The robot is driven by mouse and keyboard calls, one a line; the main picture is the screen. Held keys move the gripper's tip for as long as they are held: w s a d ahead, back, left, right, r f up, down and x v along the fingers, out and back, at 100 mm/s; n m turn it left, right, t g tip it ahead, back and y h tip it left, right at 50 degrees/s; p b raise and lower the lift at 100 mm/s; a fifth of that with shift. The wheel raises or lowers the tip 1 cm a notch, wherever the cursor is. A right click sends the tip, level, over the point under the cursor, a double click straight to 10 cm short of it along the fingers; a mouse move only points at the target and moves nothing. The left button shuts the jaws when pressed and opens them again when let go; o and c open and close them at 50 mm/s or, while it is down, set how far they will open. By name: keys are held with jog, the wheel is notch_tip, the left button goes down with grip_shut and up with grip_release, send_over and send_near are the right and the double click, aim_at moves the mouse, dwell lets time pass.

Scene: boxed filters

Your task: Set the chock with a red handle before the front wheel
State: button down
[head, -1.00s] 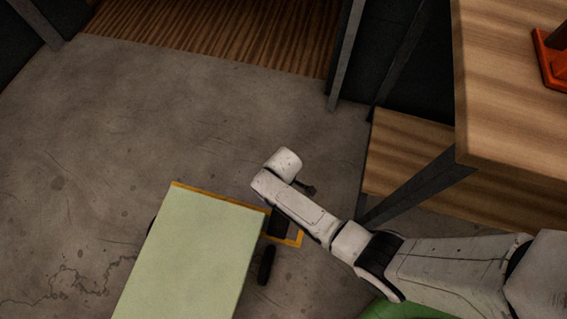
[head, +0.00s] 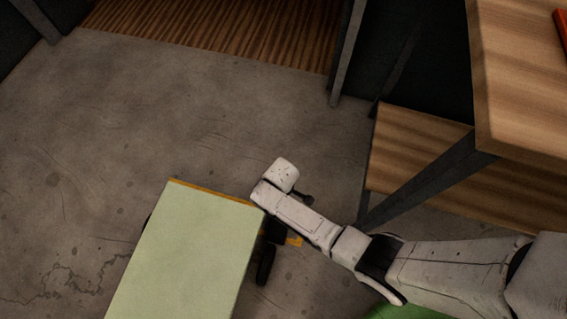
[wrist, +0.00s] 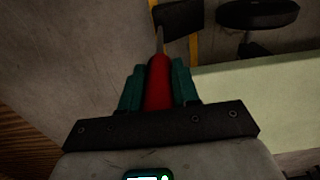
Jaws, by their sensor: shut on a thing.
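In the wrist view my gripper (wrist: 158,88) has its teal fingers shut on the red handle (wrist: 159,80). A thin metal rod runs from the handle to the black chock (wrist: 181,18), at the top of the picture. A dark round wheel (wrist: 258,13) is to the chock's right, with a narrow gap in the picture. In the head view a black block (head: 273,231), apparently the chock, is beside the cart's right edge, just beyond the dark wheel (head: 266,264). My arm hides the handle there. I cannot tell whether the chock touches the floor.
The cart's pale green top (head: 190,250) overhangs the wheel area. A yellow floor marking (head: 296,241) shows partly beside the cart. A wooden table (head: 525,90) with a dark leg and a lower wooden shelf (head: 415,150) stands right. Open concrete floor lies left and beyond.

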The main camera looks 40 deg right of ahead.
jog(key=shift+s+a+p, duration=0.3)
jog(key=shift+s+a, duration=0.3)
jog(key=shift+a, duration=0.3)
jog(key=shift+s+a+p, duration=0.25)
jog(key=shift+s+a, duration=0.35)
jog(key=shift+a, duration=0.25)
jog(key=c, duration=0.8)
grip_release()
jog(key=shift+s, duration=0.1)
jog(key=shift+o, duration=0.2)
jog(key=shift+f, duration=0.1)
notch_tip(320, 180, up, 11)
jog(key=p, duration=0.4)
jog(key=shift+p, duration=0.4)
